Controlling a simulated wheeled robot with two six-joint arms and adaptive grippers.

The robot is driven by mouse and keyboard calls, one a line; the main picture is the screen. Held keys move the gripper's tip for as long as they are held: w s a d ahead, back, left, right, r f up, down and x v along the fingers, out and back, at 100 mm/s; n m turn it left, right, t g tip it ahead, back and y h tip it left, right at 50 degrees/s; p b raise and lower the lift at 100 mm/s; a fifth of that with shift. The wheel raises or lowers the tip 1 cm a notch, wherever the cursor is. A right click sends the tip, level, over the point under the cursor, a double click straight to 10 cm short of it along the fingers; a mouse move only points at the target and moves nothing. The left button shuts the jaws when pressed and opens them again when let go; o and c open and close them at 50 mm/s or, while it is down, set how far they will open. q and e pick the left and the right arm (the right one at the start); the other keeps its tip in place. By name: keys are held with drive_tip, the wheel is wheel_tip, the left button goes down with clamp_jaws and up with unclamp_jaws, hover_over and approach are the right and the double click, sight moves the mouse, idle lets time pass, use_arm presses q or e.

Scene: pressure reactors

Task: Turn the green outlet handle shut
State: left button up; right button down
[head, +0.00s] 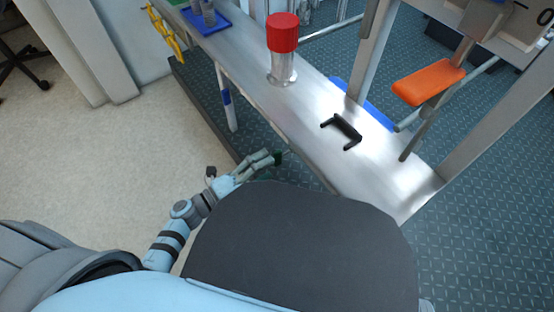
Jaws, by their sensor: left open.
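My left gripper (266,162) reaches in from the left, low beside the near edge of the metal bench. It is open. A small dark green piece (279,157) shows right at its fingertips, beside the bench edge. It looks like part of the green outlet handle, but most of it is hidden by the gripper and my own body, so its angle cannot be told. Whether the fingers touch it cannot be told either. My right gripper is not in view.
The metal bench (305,118) carries a red-capped cylinder (282,34), a black bracket (345,131) and a blue tray (207,22). An orange handle (428,84) hangs by the frame at right. A bench leg (227,100) stands beyond the gripper. The pale floor at left is open.

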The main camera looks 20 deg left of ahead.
use_arm(q)
drive_tip(key=v, duration=0.7)
